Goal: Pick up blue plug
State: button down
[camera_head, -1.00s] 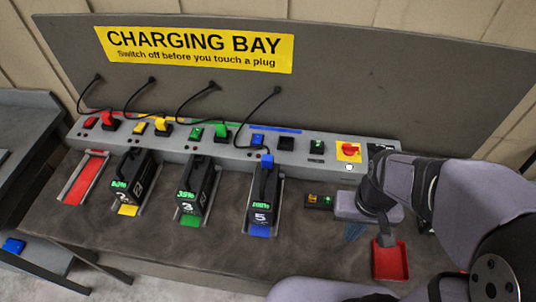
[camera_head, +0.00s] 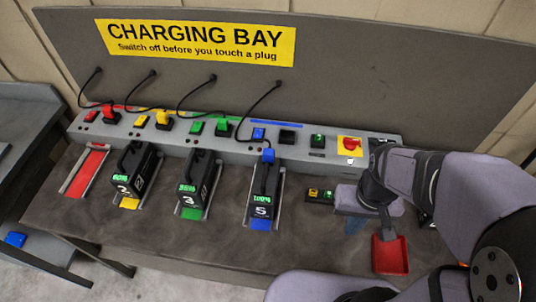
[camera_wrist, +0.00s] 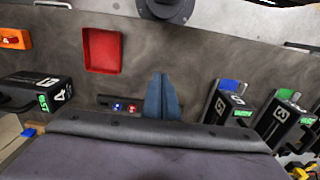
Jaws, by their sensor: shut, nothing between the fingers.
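The blue plug (camera_head: 267,154) sits at the top end of the black battery marked 5 (camera_head: 265,190), on a black cable that arcs up to the back panel. I cannot tell how firmly it is seated. My gripper (camera_head: 355,225) is to the right of that battery, above the bench and left of the red tray. Its blue fingers are shut together and empty, as the wrist view also shows (camera_wrist: 162,97). Battery 5 shows in the wrist view (camera_wrist: 222,104), to the right of my fingers; the plug is not clearly visible there.
Red (camera_head: 110,113), yellow (camera_head: 163,120) and green (camera_head: 222,127) plugs stand in the grey strip. A blue switch (camera_head: 258,133) and an empty-looking black socket (camera_head: 287,136) are near the blue plug. The red tray (camera_head: 390,255) and a small two-light box (camera_head: 320,195) lie near my gripper.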

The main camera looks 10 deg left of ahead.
jog(key=c, duration=1.3)
grip_release()
jog(key=shift+c, duration=0.2)
